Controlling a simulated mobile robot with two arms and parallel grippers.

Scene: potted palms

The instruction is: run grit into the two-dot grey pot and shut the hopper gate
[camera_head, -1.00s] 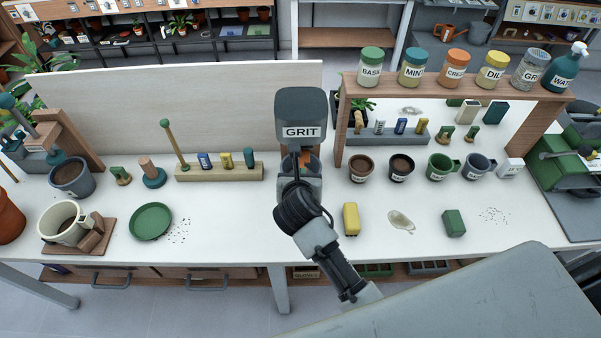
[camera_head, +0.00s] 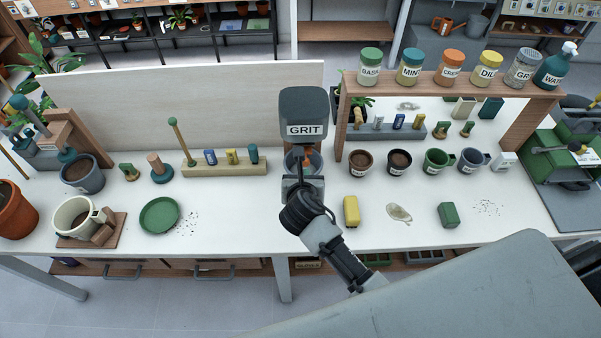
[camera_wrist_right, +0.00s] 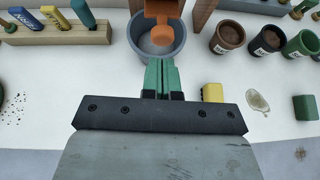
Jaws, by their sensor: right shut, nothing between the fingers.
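The grit hopper (camera_head: 304,105), a dark grey box labelled GRIT, stands at the middle of the bench. A grey pot (camera_wrist_right: 137,32) is under it; its dots are not visible, and I cannot tell whether its grey inside holds grit. An orange gate part (camera_wrist_right: 162,36) with a rounded end hangs over the pot's mouth in the right wrist view. My right gripper (camera_wrist_right: 161,72) is shut and empty, its green fingertips just in front of the pot; I cannot tell whether they touch it. In the head view the right gripper (camera_head: 303,182) partly hides the pot. My left gripper is not in view.
A wooden block of markers (camera_head: 224,167) stands left of the hopper. Several labelled pots, including a brown one (camera_head: 361,163), stand to the right under a shelf (camera_head: 450,85) of jars. A yellow block (camera_head: 351,211) lies close to my right wrist.

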